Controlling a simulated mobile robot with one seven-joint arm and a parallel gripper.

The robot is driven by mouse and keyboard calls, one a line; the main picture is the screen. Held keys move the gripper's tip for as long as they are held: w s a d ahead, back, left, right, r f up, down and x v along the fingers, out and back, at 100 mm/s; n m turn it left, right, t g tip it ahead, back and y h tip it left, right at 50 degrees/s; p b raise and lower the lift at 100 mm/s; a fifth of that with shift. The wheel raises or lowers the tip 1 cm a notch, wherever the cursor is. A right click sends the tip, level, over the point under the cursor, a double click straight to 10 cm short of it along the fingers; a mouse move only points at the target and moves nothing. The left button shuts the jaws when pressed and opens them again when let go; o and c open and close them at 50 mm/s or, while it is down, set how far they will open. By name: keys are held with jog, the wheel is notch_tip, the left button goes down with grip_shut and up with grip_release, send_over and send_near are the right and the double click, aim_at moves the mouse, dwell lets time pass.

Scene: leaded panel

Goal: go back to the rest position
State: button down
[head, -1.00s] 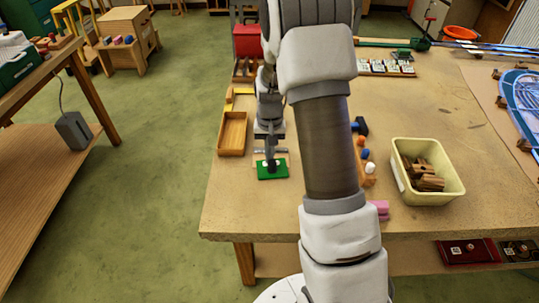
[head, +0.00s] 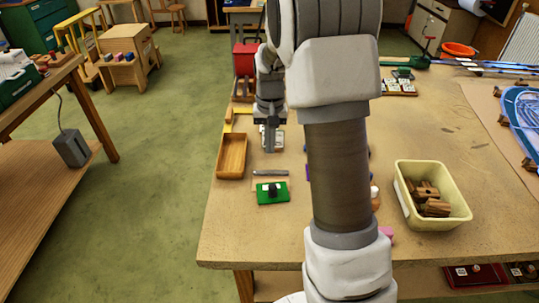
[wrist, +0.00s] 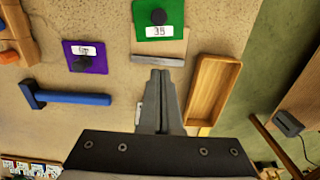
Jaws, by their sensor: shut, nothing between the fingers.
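My gripper (head: 270,147) hangs above the workbench, shut and empty, with its fingertips together in the wrist view (wrist: 160,75). It is beyond the green square (head: 283,192) in the head view and apart from it. The green square lies on a tan board (wrist: 177,47), with a dark knob and a white label on it; it also shows at the top of the wrist view (wrist: 170,12). A grey bar (head: 271,173) lies along the board's edge. My arm hides part of the bench right of the gripper.
A wooden tray (head: 231,157) lies left of the gripper. A purple square (wrist: 96,65) and a blue-handled tool (wrist: 75,98) lie on the other side. A cream bin (head: 465,219) of wooden pieces stands at the right. The bench's front is largely clear.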

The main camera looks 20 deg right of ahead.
jog(key=s+a+r+n+t, duration=0.1)
jog(key=s+a+r, duration=0.2)
jog(key=s+r, duration=0.35)
jog(key=s+a+r+n+t, duration=0.1)
jog(key=s+a+r+t, duration=0.15)
jog(key=s+r, duration=0.4)
jog(key=s+a+r+n+t, duration=0.1)
jog(key=s+a, duration=0.1)
jog(key=s, duration=0.4)
jog(key=s+a+r+n+t, duration=0.1)
jog(key=s+a+r, duration=0.1)
jog(key=s, duration=0.4)
jog(key=shift+r+n, duration=0.2)
jog(key=shift+n, duration=0.1)
